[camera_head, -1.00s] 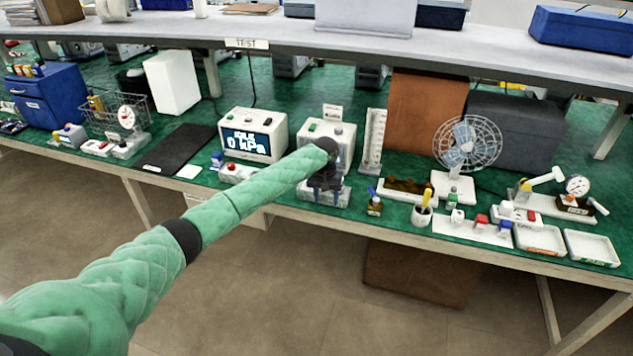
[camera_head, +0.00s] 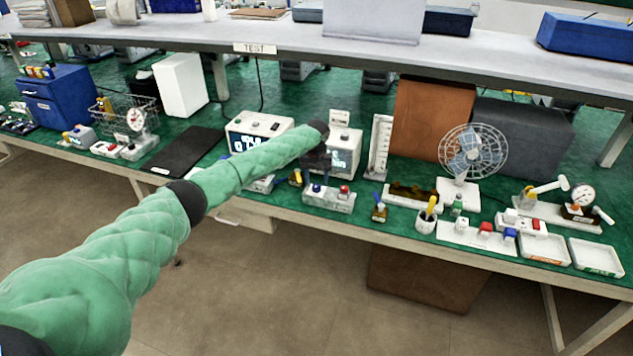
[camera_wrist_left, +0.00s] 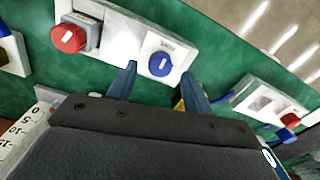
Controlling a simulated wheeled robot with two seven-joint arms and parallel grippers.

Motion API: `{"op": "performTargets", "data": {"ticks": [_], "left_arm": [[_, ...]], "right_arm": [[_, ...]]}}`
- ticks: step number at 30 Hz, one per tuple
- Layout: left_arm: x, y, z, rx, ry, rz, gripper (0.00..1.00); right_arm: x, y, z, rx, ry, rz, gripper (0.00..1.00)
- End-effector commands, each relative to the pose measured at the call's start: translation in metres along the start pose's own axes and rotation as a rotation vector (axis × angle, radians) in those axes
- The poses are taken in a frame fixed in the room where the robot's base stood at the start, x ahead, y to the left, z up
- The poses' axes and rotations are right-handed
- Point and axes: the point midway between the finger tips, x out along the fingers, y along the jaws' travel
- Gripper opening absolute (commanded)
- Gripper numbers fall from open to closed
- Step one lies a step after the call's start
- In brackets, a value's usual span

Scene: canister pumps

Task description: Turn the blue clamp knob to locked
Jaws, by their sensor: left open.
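The blue clamp knob (camera_wrist_left: 160,65) is round with a white bar mark and sits on a white plate. Beside it on the same unit is a red knob (camera_wrist_left: 69,38). In the head view the blue knob (camera_head: 316,188) and red knob (camera_head: 344,190) sit on a pale unit near the bench front. My left gripper (camera_head: 316,168) is just above and behind the blue knob. My right gripper is not in view.
A white pump box (camera_head: 345,150) with a display stands behind the gripper. A gauge stand (camera_head: 380,147) and a small bottle (camera_head: 379,212) are to the right. Another display box (camera_head: 255,125) is to the left, partly behind my arm. A yellow piece (camera_head: 296,178) sits close left of the knob.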

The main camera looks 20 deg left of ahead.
Motion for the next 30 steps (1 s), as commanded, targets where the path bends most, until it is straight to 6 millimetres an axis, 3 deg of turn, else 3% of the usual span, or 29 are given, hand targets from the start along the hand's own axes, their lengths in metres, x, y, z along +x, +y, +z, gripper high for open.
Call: {"op": "performTargets", "data": {"ticks": [7, 17, 24, 30], "left_arm": [[0.021, -0.001, 0.0, -0.001, 0.0, 0.0, 0.5], [0.025, 0.0, 0.0, 0.0, 0.0, 0.0, 0.5], [0.025, 0.0, 0.0, 0.0, 0.0, 0.0, 0.06], [0.025, 0.0, 0.0, 0.009, 0.0, 0.0, 0.06]], "right_arm": [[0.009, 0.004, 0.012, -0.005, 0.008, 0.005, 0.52], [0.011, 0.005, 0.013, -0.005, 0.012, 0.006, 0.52], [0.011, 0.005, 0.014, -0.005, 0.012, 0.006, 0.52], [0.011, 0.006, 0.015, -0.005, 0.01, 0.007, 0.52]]}}
